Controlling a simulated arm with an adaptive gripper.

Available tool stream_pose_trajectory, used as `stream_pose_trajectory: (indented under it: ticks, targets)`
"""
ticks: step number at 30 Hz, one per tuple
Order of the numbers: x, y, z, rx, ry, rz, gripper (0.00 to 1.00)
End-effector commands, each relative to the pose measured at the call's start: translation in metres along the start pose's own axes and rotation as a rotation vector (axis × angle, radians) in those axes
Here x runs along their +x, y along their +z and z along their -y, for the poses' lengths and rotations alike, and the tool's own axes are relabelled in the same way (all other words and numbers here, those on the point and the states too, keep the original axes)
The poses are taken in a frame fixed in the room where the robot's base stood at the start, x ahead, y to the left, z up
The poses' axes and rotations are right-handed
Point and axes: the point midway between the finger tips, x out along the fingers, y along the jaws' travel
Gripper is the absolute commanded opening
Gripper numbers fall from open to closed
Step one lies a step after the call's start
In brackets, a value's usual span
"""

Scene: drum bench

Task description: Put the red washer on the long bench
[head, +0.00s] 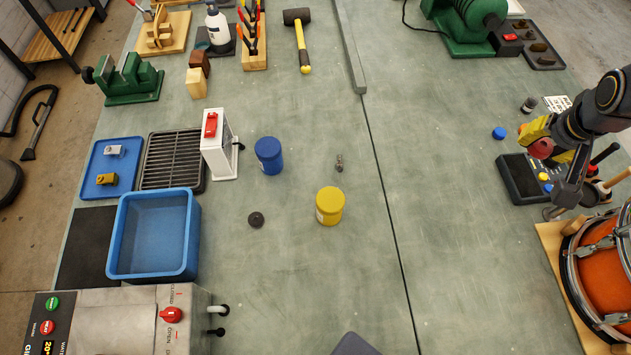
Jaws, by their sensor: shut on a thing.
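My gripper (541,143) is at the right side of the head view, with yellow fingers. It is shut on a round red piece, which looks like the red washer (541,149). The washer appears held above the bench, near a black control box; its exact height is hard to tell. The fingers and arm hide part of it. The long bench (290,295) is the wide grey-green top filling most of the view, with a dark seam running down it.
A black box with buttons (517,177) and an orange drum (600,270) crowd the right. A yellow jar (330,206), a blue jar (269,155) and a dark disc (256,219) stand mid-bench. A blue bin (112,235) is left. The surface right of the seam is largely clear.

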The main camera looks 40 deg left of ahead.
Motion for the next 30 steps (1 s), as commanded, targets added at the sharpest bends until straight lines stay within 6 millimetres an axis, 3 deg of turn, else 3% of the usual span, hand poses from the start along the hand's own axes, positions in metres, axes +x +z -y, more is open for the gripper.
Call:
stream_pose_trajectory:
  ticks: [1,8,14,21,25,30]
  targets:
    - [0.009,0.002,0.024,-0.067,-0.030,0.007,0.24]
    - [0.045,0.025,0.141,-0.423,-0.176,0.007,0.24]
    - [0.064,0.074,0.236,-0.730,-0.303,0.006,0.24]
    - [0.071,0.166,0.330,-1.093,-0.453,0.007,0.24]
    - [0.070,0.226,0.366,-1.282,-0.531,0.009,0.24]
    - [0.064,0.296,0.394,-1.488,-0.612,0.006,0.24]
